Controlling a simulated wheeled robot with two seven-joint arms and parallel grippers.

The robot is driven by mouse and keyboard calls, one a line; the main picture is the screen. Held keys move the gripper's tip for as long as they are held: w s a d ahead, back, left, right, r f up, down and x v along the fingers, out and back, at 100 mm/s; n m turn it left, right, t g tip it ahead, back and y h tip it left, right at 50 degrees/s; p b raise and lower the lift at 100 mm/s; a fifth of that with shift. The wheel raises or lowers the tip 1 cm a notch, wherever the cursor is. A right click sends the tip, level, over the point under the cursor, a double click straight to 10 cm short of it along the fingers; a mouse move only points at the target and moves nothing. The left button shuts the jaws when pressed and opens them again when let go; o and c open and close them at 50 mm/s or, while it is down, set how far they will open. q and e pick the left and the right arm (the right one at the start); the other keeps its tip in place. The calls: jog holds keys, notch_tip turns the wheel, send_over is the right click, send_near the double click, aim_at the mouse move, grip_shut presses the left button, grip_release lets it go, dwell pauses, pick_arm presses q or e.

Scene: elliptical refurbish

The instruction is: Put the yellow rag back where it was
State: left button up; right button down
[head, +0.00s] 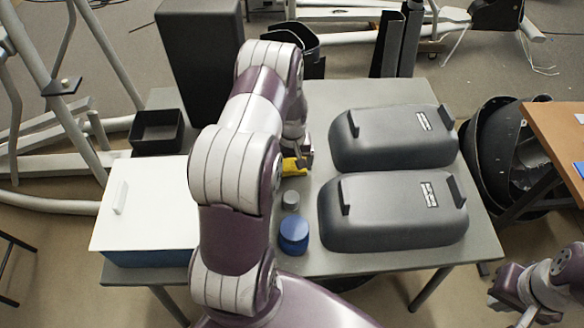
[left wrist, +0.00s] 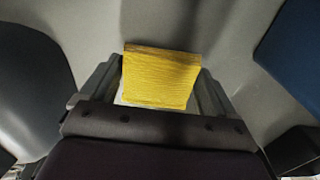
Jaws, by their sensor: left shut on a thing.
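The yellow rag (head: 293,165) shows at the middle of the grey table (head: 310,101), partly hidden by my left arm. In the left wrist view the rag (left wrist: 161,77) sits between the two fingers of my left gripper (left wrist: 160,90), which is shut on it. In the head view my left gripper (head: 304,160) is mostly hidden behind my own arm. I cannot tell whether the rag touches the table. My right gripper (head: 511,287) is at the lower right, off the table and apart from the rag; its fingers are too unclear to read.
Two dark grey covers (head: 393,137) (head: 392,210) lie right of the rag. A blue-lidded jar (head: 293,234) and a small grey container (head: 290,200) stand in front of it. A white-lidded box (head: 150,215), a black tray (head: 157,131) and a tall dark box (head: 200,60) are left.

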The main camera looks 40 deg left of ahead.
aim_at(294, 165)
pick_arm(q)
jog(key=shift+f, duration=1.2)
jog(key=o, duration=0.7)
jog(key=shift+d, duration=0.1)
jog(key=shift+c, duration=0.2)
notch_tip(294, 165, up, 12)
jog(key=s+d+r+m, duration=0.4)
jog(key=s+d, duration=0.2)
jog(key=d, duration=0.2)
jog(key=s+d+r+m+t, duration=0.1)
jog(key=s+d+r+m, duration=0.3)
jog(key=d, duration=0.5)
jog(key=shift+s+d, duration=0.15)
jog(key=shift+s, duration=1.1)
